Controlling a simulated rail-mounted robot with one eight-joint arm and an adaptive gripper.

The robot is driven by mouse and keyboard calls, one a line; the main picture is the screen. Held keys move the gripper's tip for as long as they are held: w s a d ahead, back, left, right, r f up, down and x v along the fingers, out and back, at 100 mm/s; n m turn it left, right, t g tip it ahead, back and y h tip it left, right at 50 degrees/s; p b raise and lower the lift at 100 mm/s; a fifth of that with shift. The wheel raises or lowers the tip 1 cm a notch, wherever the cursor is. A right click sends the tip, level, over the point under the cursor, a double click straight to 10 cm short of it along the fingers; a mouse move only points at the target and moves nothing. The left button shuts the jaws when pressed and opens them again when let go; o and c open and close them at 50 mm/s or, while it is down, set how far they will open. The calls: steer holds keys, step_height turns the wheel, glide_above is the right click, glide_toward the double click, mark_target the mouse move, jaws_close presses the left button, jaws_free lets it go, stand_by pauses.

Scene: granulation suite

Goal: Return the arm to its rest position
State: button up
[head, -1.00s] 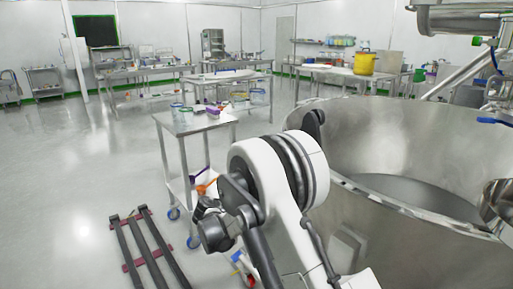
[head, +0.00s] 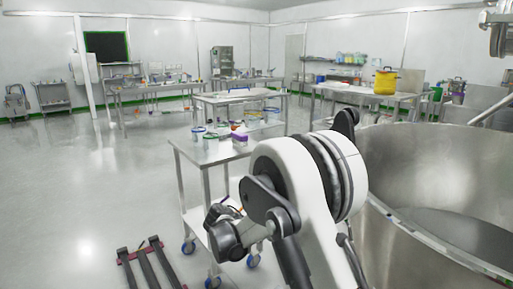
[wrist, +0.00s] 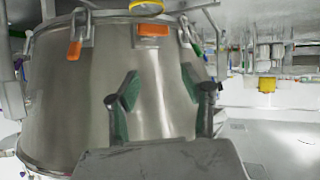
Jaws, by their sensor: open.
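My gripper (wrist: 160,84) shows in the wrist view with its two green-padded fingers spread apart. Nothing is between them. I cannot tell how far the fingers are from that wall. In the head view my white and dark grey arm (head: 300,190) is bent in the foreground. It stands between a steel trolley and the large open vessel (head: 400,150). The gripper's fingers cannot be made out in the head view.
The steel trolley (head: 190,150) carries small containers and a purple-and-white box (head: 240,139). A dark rack with rails (head: 145,268) lies on the floor at lower left. Workbenches stand farther back, one with a yellow container (head: 385,82). The floor at left is clear.

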steer(key=s+d+r+n+y, duration=0.65)
steer(key=s+d+r, duration=0.35)
steer(key=s+r, duration=0.3)
steer(key=s+d+r+n+t+y, duration=0.15)
steer(key=s+n+t+y, duration=0.4)
steer(key=s, duration=1.65)
step_height(320, 180, up, 15)
steer(key=n+g+p, duration=0.1)
steer(key=p, duration=1.3)
steer(key=shift+w+a+f+n+g, duration=0.15)
steer(key=shift+a+f+n+g, duration=0.05)
steer(key=shift+n+g, duration=0.15)
